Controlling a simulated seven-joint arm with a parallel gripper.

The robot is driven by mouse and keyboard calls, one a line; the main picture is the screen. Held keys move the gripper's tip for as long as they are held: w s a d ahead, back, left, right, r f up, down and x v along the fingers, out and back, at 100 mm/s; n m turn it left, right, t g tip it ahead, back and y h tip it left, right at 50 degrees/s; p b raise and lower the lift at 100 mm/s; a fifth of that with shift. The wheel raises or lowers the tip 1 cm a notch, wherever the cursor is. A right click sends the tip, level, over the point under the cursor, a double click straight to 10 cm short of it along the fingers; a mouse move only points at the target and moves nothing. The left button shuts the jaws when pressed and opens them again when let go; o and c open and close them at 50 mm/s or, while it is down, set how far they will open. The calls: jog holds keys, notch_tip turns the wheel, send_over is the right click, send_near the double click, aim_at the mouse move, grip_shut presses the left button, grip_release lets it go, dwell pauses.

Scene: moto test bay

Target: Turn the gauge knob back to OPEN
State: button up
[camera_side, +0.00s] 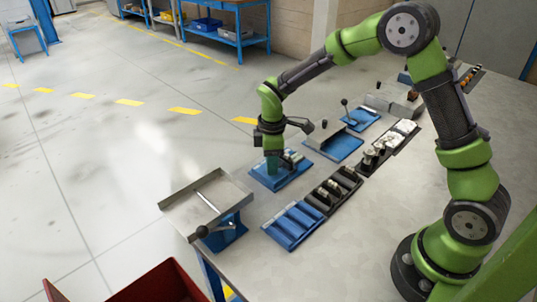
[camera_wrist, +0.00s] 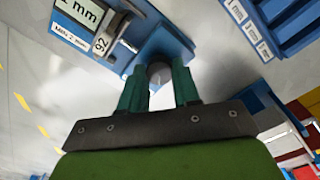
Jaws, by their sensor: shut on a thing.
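The gauge is on a blue base (camera_side: 284,180) on the table, below my gripper (camera_side: 273,166) in the side view. In the wrist view its blue body (camera_wrist: 165,42) carries a "2 mm" label and a metal part tagged "92". A dark grey round knob (camera_wrist: 159,72) shows between the two green fingers of my gripper (camera_wrist: 159,84). The fingers are shut on the knob, one on each side. In the side view the gripper hides the knob. No OPEN mark can be read in either view.
A metal tray (camera_side: 183,212) with a black-ended lever stands at the table's left edge. A blue slotted rack (camera_side: 291,226) and a black slotted rack (camera_side: 333,191) lie in front. A blue-based tray (camera_side: 335,147) and another lever fixture (camera_side: 359,119) stand behind.

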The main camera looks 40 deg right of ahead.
jog(key=m, duration=0.4)
jog(key=shift+m, duration=0.3)
jog(key=m, duration=0.3)
jog(key=shift+m, duration=0.3)
jog(key=m, duration=0.3)
jog(key=shift+w, duration=0.1)
jog(key=shift+m, duration=2.1)
jog(key=o, duration=1.1)
jog(key=shift+c, duration=0.2)
notch_tip(320, 180, up, 17)
